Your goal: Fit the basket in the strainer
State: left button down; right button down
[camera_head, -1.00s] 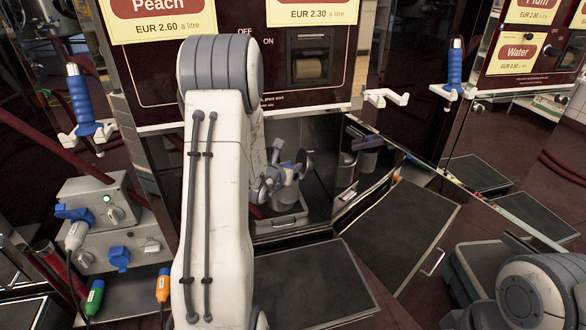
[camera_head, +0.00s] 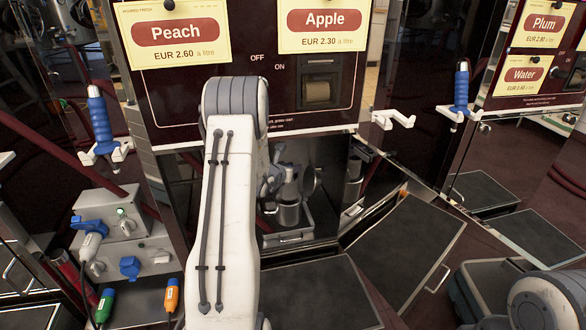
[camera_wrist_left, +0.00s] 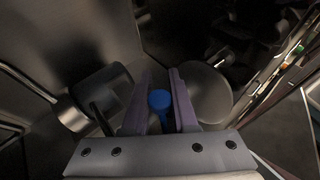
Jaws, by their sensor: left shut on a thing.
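My left arm reaches into the recess under the Peach and Apple panel, and its white link hides much of the left gripper (camera_head: 287,182) in the head view. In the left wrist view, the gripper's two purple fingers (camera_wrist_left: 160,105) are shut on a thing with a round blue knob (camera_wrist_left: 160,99). A dark grey cylinder (camera_wrist_left: 100,92) lies left of the fingers and a round grey disc (camera_wrist_left: 208,92) right of them. A steel cylinder (camera_head: 289,214) stands below the gripper in the head view. I cannot tell which part is the basket or the strainer. My right gripper is out of view.
A steel cylinder (camera_head: 353,186) stands at the recess's right side. A grey box with blue connectors (camera_head: 122,240) is at the left. Blue-handled nozzles (camera_head: 100,122) hang on white brackets. Dark-topped platforms (camera_head: 405,250) fill the floor in front.

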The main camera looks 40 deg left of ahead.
aim_at(292, 188)
pick_arm(q)
jog(key=shift+w+a, duration=0.2)
jog(key=shift+s+d, duration=0.1)
jog(key=shift+s, duration=0.05)
dwell(0.6)
jog(key=shift+f+b, duration=0.15)
jog(key=shift+b, duration=0.25)
jog(key=shift+f+b, duration=4.45)
jog(key=shift+f, duration=0.05)
jog(key=c, duration=0.6)
grip_release()
jog(key=shift+r, duration=0.1)
